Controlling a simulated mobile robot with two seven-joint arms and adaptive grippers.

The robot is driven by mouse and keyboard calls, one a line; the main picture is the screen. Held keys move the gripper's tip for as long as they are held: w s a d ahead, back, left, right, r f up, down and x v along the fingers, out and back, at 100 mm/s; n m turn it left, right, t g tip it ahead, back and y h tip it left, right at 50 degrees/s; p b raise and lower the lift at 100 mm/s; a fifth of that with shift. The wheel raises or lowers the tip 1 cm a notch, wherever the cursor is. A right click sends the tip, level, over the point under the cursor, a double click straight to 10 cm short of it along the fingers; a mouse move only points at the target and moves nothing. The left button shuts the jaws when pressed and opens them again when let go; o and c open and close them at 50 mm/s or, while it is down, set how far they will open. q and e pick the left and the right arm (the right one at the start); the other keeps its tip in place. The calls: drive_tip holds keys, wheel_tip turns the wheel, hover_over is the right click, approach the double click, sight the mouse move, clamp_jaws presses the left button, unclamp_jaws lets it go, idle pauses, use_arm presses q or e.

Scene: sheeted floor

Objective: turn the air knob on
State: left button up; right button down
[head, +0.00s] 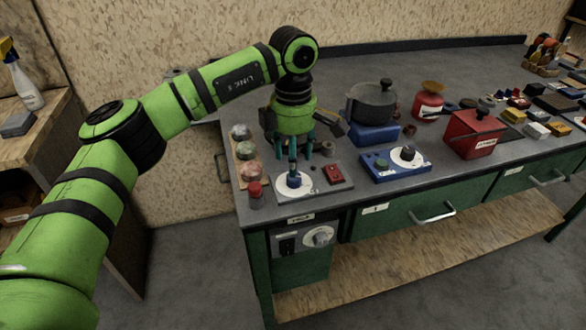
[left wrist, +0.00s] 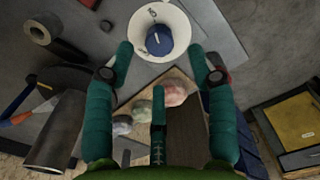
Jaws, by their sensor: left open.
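A blue knob on a round white dial (head: 293,184) sits on a grey plate at the left end of the workbench. I cannot read which knob is labelled air. My left gripper (head: 295,152) points down just above this knob, with its teal fingers spread. In the left wrist view the blue knob (left wrist: 159,41) shows beyond the fingertips, roughly centred between the two outer fingers. The left gripper (left wrist: 160,68) is open and empty, and a gap to the knob seems to remain. My right gripper is not in view.
A red switch (head: 333,174) is right of the dial, and a red-capped jar (head: 256,194) left of it. A blue panel with another white dial (head: 407,156), a dark pot (head: 371,101) and a red box (head: 475,134) stand further right. A front-panel dial (head: 319,237) is below.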

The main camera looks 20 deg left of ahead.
use_arm(q)
wheel_tip(320, 180, up, 7)
idle(0.3)
